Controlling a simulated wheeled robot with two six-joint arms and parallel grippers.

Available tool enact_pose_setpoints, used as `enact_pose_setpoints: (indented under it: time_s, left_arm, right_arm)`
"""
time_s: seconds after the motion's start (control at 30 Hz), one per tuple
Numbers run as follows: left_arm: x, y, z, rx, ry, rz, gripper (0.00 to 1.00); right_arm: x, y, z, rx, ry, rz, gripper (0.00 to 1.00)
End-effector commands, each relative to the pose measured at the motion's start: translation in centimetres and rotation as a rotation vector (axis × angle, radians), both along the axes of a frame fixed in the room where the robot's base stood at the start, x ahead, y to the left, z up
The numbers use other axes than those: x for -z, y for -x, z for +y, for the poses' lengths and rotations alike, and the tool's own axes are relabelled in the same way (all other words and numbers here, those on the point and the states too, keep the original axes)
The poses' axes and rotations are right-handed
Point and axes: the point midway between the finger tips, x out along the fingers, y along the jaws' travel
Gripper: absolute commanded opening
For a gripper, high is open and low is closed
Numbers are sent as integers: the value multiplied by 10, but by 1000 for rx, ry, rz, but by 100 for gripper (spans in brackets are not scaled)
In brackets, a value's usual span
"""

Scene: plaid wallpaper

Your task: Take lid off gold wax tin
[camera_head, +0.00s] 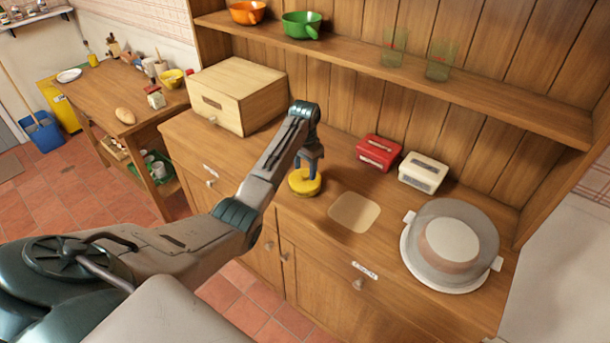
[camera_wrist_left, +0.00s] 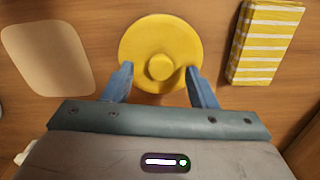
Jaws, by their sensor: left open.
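The gold wax tin, seen as a round yellow lid with a knob (camera_head: 304,184), sits on the wooden counter in the head view. In the left wrist view the lid (camera_wrist_left: 160,35) is seen from above with its knob in the middle; the tin's body below it is hidden. My left gripper (camera_head: 314,174) is over the tin, pointing down. In the left wrist view its two fingers (camera_wrist_left: 159,72) are open, one on each side of the knob and apart from it. My right gripper does not show.
A beige board (camera_head: 354,212) lies right of the tin. A red box (camera_head: 378,152), a cream box (camera_head: 423,173) and a covered cake dish (camera_head: 450,245) stand further right. A wooden bread box (camera_head: 237,95) is behind left. A yellow striped cloth (camera_wrist_left: 266,42) lies near the tin.

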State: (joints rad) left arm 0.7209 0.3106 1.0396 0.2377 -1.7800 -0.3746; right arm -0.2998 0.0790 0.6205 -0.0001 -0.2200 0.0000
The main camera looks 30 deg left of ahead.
Motion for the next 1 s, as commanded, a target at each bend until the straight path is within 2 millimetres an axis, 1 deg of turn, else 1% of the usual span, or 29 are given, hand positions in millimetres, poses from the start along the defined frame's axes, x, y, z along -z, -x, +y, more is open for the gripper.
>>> enact_pose_setpoints:
  time_s: [0.03, 0.13, 0.37, 0.4, 0.47, 0.5, 0.63, 1.0]
  left_arm:
    - [5, 1, 0, 0, 0, 3, 52]
    - [15, 1, 0, 1, 0, 1, 52]
    - [19, 0, 0, 1, -1, -1, 52]
    - [19, 0, 0, 0, -1, -1, 50]
    - [19, 0, 0, 0, -1, -1, 38]
    - [18, 0, 0, 0, -1, -1, 30]
    - [18, 0, 0, 0, -1, -1, 5]
    - [15, 0, 0, 0, -2, -2, 4]
  right_arm:
    - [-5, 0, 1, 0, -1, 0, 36]
    - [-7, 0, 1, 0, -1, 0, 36]
    - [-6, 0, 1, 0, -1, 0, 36]
    - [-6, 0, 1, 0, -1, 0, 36]
    - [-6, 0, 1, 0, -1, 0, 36]
    - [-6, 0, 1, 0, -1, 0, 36]
    - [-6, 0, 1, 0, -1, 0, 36]
    - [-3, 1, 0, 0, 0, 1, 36]
